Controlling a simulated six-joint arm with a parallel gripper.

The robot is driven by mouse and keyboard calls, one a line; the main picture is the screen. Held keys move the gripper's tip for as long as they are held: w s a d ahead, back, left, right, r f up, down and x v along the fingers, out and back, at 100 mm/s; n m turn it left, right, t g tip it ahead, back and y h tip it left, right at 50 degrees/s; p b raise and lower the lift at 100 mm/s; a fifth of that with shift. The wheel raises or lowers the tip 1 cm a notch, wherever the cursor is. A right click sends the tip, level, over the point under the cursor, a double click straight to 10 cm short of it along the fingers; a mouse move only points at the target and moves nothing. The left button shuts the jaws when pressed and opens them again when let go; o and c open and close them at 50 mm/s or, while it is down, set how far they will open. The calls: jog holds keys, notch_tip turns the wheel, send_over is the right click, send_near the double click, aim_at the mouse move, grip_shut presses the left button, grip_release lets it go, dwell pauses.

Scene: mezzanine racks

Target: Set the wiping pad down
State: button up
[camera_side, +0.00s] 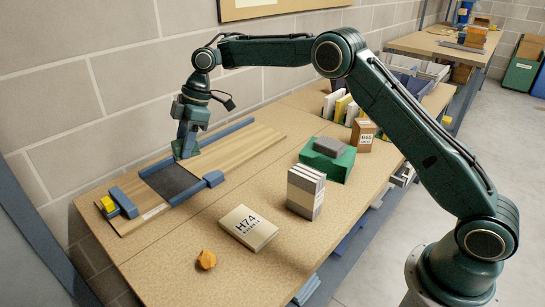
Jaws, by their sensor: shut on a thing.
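My gripper (186,148) points straight down over a long wooden board at the back left of the table. It is shut on the wiping pad (190,154), a small flat dark-green piece largely hidden by the fingers. The pad is at the far edge of a dark grey patch (171,184) on the board (245,146). I cannot tell whether the pad touches the surface or hangs just above it.
Blue bars (196,188) edge the dark patch. A yellow block (107,204) sits at the board's left end. An orange lump (206,259), an H74 box (248,227), grey-white packs (305,192) and a green bin (328,162) stand nearer. Bare table lies between the board and these.

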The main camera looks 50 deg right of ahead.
jog(key=d+m+t, duration=0.2)
jog(key=d+m, duration=0.3)
jog(key=d, duration=0.7)
jog(key=m+t+h, duration=0.1)
jog(key=m+h, duration=0.2)
jog(key=m, duration=0.2)
send_over(262, 177)
jog(key=s, duration=0.1)
jog(key=f, duration=1.5)
jog(key=shift+s+d+f, duration=0.15)
jog(key=shift+d+f, duration=0.15)
jog(key=shift+d, duration=0.1)
jog(key=shift+f, duration=0.1)
jog(key=shift+f, duration=2)
jog(key=shift+f, duration=0.2)
jog(key=o, duration=1)
jog(key=shift+r, duration=0.15)
